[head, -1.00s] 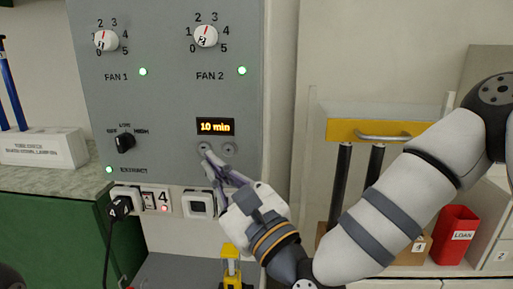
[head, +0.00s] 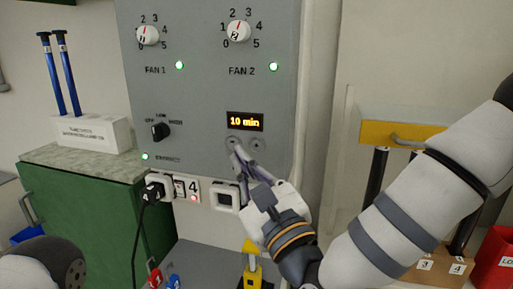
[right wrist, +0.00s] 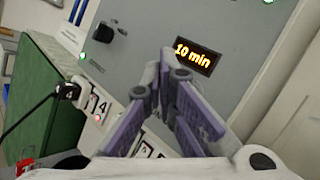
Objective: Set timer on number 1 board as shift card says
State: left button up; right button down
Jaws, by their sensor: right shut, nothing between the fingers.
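The grey control board (head: 205,95) hangs on the wall. Its timer display (head: 245,121) glows "10 min", also readable in the right wrist view (right wrist: 197,56). Two small round buttons sit under the display, a left one (head: 233,142) and a right one (head: 257,144). My right gripper (head: 238,151) is shut and empty, its fingertips at or just in front of the left button; I cannot tell if they touch. In the right wrist view its fingers (right wrist: 168,66) hide the buttons. My left gripper is out of view. No shift card is recognisable.
The board also carries the FAN 1 knob (head: 148,35), FAN 2 knob (head: 238,32) and a lower selector knob (head: 160,131). Below are a plugged socket (head: 158,186) and a "4" label (head: 192,187). A green cabinet (head: 85,210) stands left, a yellow-fronted rack (head: 395,134) right.

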aim_at(254, 150)
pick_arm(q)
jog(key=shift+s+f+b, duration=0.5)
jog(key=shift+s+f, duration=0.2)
pick_arm(e)
jog(key=shift+w+d, duration=0.3)
jog(key=shift+w, duration=0.6)
jog(key=shift+w+d, duration=0.3)
jog(key=shift+w, duration=0.55)
jog(key=shift+w+d, duration=0.3)
jog(key=shift+w, duration=0.6)
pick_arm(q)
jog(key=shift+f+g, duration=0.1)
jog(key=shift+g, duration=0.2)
pick_arm(e)
jog(key=shift+w+d, duration=0.15)
jog(key=shift+w, duration=0.25)
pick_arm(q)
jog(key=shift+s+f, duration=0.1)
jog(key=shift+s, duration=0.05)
pick_arm(e)
jog(key=shift+w+d, duration=0.1)
jog(key=shift+w, duration=0.25)
jog(key=shift+s, duration=0.1)
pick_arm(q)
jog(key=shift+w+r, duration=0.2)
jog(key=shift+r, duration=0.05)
pick_arm(e)
jog(key=shift+s+a, duration=0.25)
jog(key=shift+s, duration=0.4)
